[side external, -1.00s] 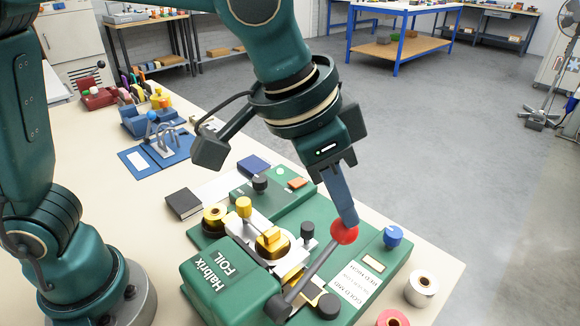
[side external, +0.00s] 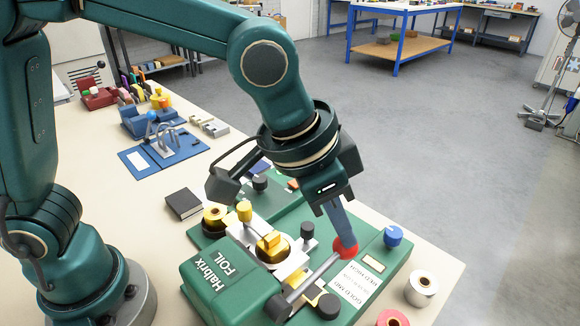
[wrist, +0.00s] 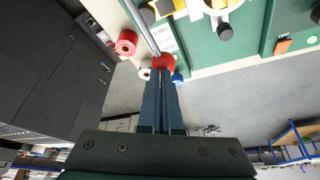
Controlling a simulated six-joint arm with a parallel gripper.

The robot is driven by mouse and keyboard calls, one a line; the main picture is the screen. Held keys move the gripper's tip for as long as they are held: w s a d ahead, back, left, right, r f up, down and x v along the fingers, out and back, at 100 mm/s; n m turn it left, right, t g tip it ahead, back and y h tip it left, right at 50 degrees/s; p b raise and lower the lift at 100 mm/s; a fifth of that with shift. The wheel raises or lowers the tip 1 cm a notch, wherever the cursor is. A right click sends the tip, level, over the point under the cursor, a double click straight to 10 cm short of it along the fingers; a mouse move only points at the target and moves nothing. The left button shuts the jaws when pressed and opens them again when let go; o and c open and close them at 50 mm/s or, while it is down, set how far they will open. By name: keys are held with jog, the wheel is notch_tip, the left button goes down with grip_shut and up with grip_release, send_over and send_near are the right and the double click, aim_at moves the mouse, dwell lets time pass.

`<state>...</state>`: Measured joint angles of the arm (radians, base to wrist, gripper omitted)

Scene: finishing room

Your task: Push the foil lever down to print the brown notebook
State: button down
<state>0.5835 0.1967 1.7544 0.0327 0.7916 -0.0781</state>
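The green foil press (side external: 215,276) stands on the bench, marked "Halbrix FOIL". Its metal lever (side external: 318,277) slopes up to a red knob (side external: 346,248) at its far end. My gripper (side external: 345,238) is shut, with its fingertips against the top of the red knob. In the wrist view my gripper (wrist: 162,75) shows its two fingers side by side, meeting the red knob (wrist: 165,62). No notebook that is clearly brown shows; a very dark notebook (side external: 184,203) lies on the bench left of the press. What lies under the press head is hidden.
A blue knob (side external: 392,236) stands on the press near the lever. A silver foil roll (side external: 421,288) and a red roll (side external: 392,318) stand close to the bench edge. A blue fixture (side external: 155,155) with wire loops sits farther back.

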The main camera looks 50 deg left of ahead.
jog(key=shift+f, duration=0.2)
jog(key=shift+s+f, duration=0.15)
jog(key=shift+f, duration=1.4)
notch_tip(320, 180, up, 11)
jog(key=shift+s, duration=0.2)
dwell(1.5)
jog(key=shift+r, duration=0.1)
notch_tip(320, 180, up, 4)
send_over(338, 248)
jog(key=shift+s, duration=0.2)
dwell(0.4)
